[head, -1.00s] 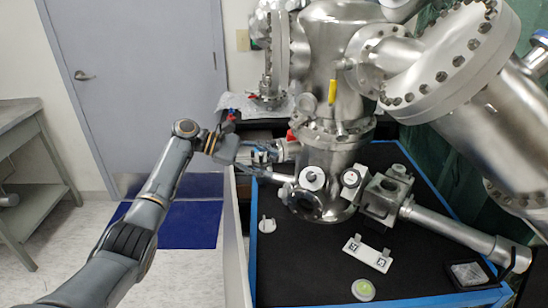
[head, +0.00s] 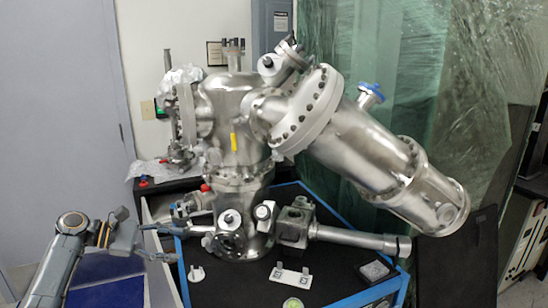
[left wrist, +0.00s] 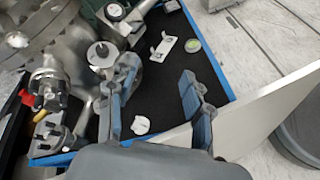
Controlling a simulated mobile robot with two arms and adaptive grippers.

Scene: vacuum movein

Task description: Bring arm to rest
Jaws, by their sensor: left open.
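My left gripper (head: 178,244) is at the lower left of the head view. Its two fingers are apart and point right, toward the base of the steel vacuum chamber (head: 238,140). In the left wrist view the open fingers (left wrist: 160,78) have nothing between them but black table top and small parts seen farther off. The chamber shows in that view too, at the upper left (left wrist: 60,40). Whether a finger touches the chamber cannot be told. My right gripper is in neither view.
The black table (head: 235,290) has a blue edge. On it lie a white bracket (head: 290,275), a green-white disc (head: 293,303), a small white knob (head: 196,273) and a square box (head: 375,270). A white panel (left wrist: 265,108) stands along one table side. Bare floor lies beyond.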

